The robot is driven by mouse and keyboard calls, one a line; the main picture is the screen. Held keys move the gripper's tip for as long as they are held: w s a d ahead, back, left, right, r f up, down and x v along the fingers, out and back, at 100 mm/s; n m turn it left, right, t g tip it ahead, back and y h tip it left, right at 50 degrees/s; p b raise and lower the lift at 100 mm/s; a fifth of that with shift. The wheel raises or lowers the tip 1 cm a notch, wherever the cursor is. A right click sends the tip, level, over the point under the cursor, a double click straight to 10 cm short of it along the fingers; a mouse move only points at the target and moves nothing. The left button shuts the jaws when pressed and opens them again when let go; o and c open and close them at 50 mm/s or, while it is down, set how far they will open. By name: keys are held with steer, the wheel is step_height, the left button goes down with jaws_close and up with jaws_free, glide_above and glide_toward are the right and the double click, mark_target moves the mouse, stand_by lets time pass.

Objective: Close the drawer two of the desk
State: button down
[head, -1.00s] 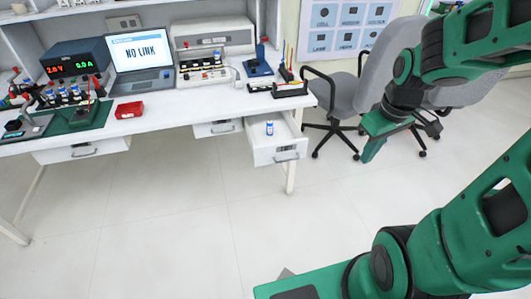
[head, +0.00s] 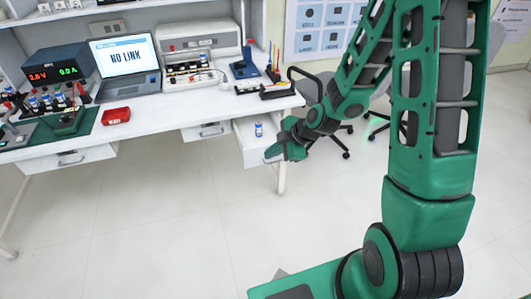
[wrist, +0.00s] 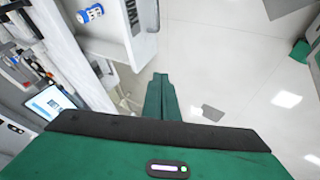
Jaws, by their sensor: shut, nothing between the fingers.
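The white desk (head: 150,115) has an open drawer (head: 251,152) at its right end, pulled out toward me. A blue and white can (head: 259,129) stands inside it. In the wrist view the drawer's front (wrist: 136,42) with its handle is at the top, and the can (wrist: 90,14) shows inside. My gripper (head: 273,153) is at the right part of this drawer's front and hides some of it. In the wrist view my gripper's green fingers (wrist: 160,92) are together and empty, just beyond the drawer front. I cannot tell whether they touch it.
Another drawer (head: 207,132) is in the middle of the desk and one (head: 68,160) at the left. A laptop (head: 125,65), instruments and a red tray (head: 116,117) stand on top. A grey chair (head: 315,88) is behind my arm. The floor in front is clear.

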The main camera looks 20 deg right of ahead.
glide_toward(249, 158)
step_height(249, 158, down, 4)
steer(key=s+a, duration=0.2)
steer(key=shift+w+d+r, duration=0.1)
steer(key=shift+w+r, duration=0.05)
steer(key=shift+w, duration=0.85)
steer(key=shift+w+d+r, duration=0.1)
steer(key=shift+w, duration=0.9)
steer(key=shift+w, duration=0.1)
